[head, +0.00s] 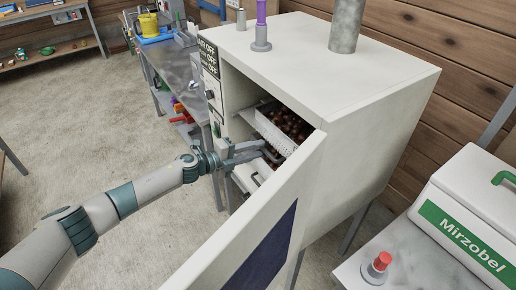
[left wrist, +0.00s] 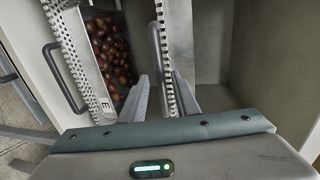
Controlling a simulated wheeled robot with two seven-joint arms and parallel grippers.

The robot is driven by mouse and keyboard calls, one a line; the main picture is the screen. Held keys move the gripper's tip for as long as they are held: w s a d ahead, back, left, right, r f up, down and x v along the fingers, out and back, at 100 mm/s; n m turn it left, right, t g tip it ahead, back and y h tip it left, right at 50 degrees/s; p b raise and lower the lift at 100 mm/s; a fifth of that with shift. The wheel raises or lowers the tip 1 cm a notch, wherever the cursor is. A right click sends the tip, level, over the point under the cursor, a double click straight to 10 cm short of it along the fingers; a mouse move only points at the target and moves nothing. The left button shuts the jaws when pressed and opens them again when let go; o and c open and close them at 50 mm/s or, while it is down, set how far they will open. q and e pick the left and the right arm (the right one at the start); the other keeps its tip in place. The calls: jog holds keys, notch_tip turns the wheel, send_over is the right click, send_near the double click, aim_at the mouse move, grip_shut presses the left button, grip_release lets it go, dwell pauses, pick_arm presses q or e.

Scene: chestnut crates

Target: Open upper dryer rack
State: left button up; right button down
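The white dryer (head: 350,75) stands with its door (head: 262,225) swung open toward me. Inside, the upper rack (head: 272,130) has a perforated metal wall and chestnuts behind it; its wall also shows in the left wrist view (left wrist: 180,60). Its grey bar handle (left wrist: 155,45) faces my gripper. My left gripper (head: 252,150) is at the front of this rack. In the left wrist view its two fingers (left wrist: 163,98) are apart, on either side of the handle and wall; contact is not clear. My right gripper is in neither view.
A lower rack handle (head: 257,178) shows below; chestnuts (left wrist: 112,45) show in the left wrist view. The open door stands close to the right of my left arm. A Mirzobel box (head: 470,225) and a red button (head: 380,262) are at right.

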pick_arm(q)
jog(key=shift+w+d+f, duration=0.15)
jog(key=shift+w+d, duration=0.25)
jog(key=shift+d, duration=0.15)
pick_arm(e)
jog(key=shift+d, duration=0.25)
pick_arm(q)
grip_shut()
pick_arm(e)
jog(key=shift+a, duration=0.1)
